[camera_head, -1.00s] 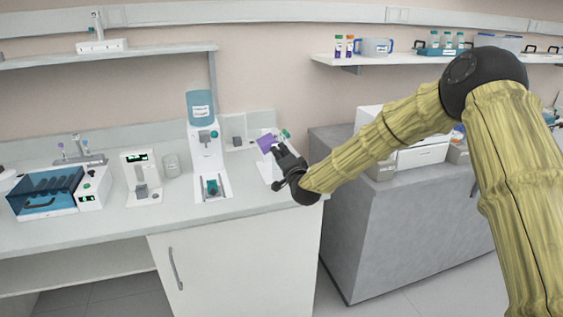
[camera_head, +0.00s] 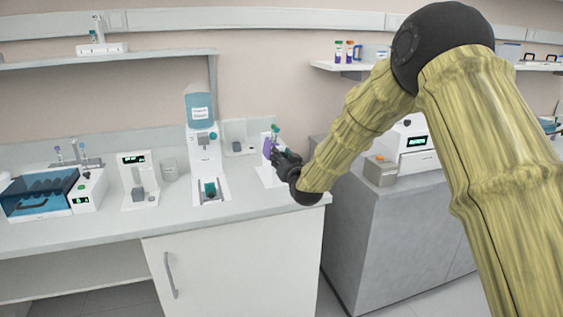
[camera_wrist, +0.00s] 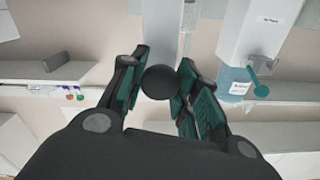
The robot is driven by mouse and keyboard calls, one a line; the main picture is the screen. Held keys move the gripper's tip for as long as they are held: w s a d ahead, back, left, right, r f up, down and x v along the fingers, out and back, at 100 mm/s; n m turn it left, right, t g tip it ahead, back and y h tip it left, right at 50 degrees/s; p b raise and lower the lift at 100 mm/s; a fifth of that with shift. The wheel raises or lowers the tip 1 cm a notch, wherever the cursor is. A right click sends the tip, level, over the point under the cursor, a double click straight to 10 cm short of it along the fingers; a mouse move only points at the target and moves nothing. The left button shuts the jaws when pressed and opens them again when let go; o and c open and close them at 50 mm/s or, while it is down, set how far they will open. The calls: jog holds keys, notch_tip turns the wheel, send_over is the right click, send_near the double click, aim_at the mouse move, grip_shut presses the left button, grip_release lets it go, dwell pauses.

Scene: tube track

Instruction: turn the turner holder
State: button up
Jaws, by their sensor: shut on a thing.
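The turner stands at the right end of the white counter as a white stand (camera_head: 267,177) with a purple holder (camera_head: 267,146) on it. The holder looks about upright. A green-topped tube (camera_head: 275,129) sticks up beside it. My gripper (camera_head: 277,156) is at the holder's right side and hides part of the turner. In the wrist view, my gripper (camera_wrist: 160,88) has its teal-padded fingers shut on a dark round knob (camera_wrist: 160,82), which I take to be the turner holder's knob. The holder itself is not clear in the wrist view.
A white dispenser with a blue bottle (camera_head: 199,110) stands left of the turner, with a small grey block device (camera_head: 239,137) between them. A grey cabinet (camera_head: 395,225) is to the right, below my arm. A shelf (camera_head: 345,68) with tubes is above.

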jog(key=shift+f+n+b, duration=0.2)
jog(key=shift+n+b, duration=0.3)
jog(key=shift+n, duration=0.8)
jog(key=o, duration=1.1)
jog(key=shift+r, duration=0.1)
jog(key=shift+s, duration=0.1)
jog(key=v, duration=1.2)
